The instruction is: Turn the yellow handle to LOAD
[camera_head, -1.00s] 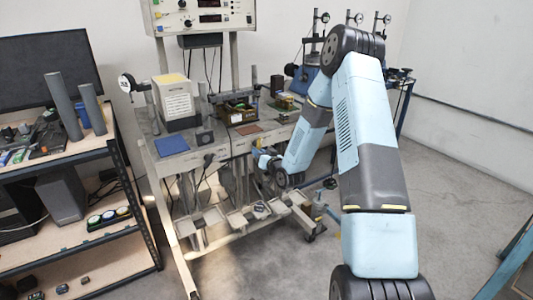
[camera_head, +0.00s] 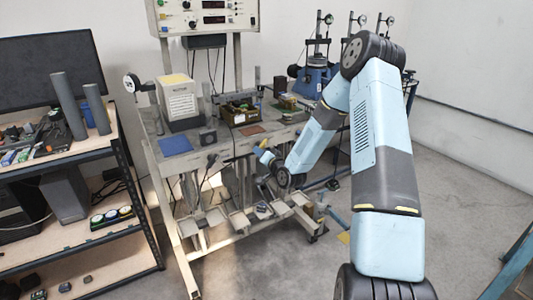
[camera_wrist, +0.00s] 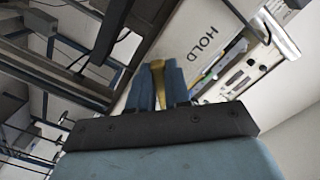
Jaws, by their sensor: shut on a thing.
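In the wrist view, a yellow handle (camera_wrist: 158,82) stands between the two blue fingers of my gripper (camera_wrist: 157,82), which are shut on it. A pale panel (camera_wrist: 195,32) beside it carries the word HOLD, to the right of the handle. No LOAD label is readable in any view. In the head view, my gripper (camera_head: 262,150) is small at the front edge of the grey workbench (camera_head: 225,147). The handle cannot be made out clearly there.
On the bench are a white box (camera_head: 179,98), a blue mat (camera_head: 174,145) and a brown mat (camera_head: 251,130). A control unit (camera_head: 205,17) stands above. A shelf rack (camera_head: 85,245) is at left. The floor at right is mostly clear.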

